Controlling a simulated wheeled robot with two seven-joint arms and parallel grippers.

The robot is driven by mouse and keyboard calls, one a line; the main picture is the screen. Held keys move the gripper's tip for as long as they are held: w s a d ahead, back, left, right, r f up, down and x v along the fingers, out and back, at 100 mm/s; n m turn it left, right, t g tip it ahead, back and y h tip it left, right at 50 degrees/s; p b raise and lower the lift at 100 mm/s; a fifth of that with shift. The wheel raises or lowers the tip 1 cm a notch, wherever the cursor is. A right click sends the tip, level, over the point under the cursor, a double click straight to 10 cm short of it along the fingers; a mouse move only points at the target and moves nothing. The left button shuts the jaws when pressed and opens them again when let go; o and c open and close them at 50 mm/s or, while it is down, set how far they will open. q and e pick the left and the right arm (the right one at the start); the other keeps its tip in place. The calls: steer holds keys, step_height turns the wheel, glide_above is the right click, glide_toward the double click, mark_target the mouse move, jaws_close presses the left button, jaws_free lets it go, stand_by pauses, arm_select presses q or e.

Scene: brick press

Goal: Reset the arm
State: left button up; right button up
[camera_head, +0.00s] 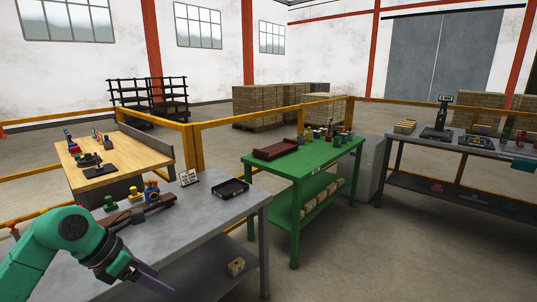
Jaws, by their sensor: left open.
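My left arm comes in from the lower left in green and black. My left gripper (150,279) is low in front of the near grey table (222,212), with its grey-purple fingers pointing down and to the right. It is open, and I see nothing between its fingers. The fingertips are small and partly overlapping, so their gap is hard to make out. My right gripper is not in view.
The grey table bears a black tray (232,188), a small sign (189,177) and several coloured parts. A green table (300,163) holds a dark red tray (276,149). A wooden-topped bench (118,179) stands at left. Yellow rails (225,122) run behind. Floor shows between tables.

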arm_select(q)
steer(key=w+d+f+n+t+h, duration=0.4)
steer(key=w+d+f+n+h, duration=0.15)
steer(key=w+n+h, duration=0.3)
steer(key=s+a+f+n+t+y, duration=0.1)
steer(key=a+f+n+t+y, duration=0.3)
steer(key=f+n, duration=0.65)
steer(key=a+f+n+t+y, duration=0.2)
steer(key=a+f+n+y, duration=0.5)
steer(key=f, duration=0.6)
steer(key=s+a+f+n+g+y, duration=0.15)
steer(key=s+f+n+g, duration=0.55)
steer(key=s+f, duration=0.95)
steer(key=s+d+f+n+g, duration=0.1)
steer(key=s+f, duration=0.3)
steer(key=s, duration=0.4)
steer(key=s+d+f+n+g, duration=0.2)
steer(key=s+f+n, duration=0.2)
steer(key=s, duration=0.5)
steer(key=s+d+f+n+g+y, duration=0.1)
steer(key=s+f+n+g, duration=0.1)
steer(key=s, duration=0.6)
step_height(320, 180, down, 3)
steer(key=shift+s+d+r+n, duration=0.15)
steer(key=shift+s+d+n, duration=0.25)
steer(key=shift+n, duration=0.3)
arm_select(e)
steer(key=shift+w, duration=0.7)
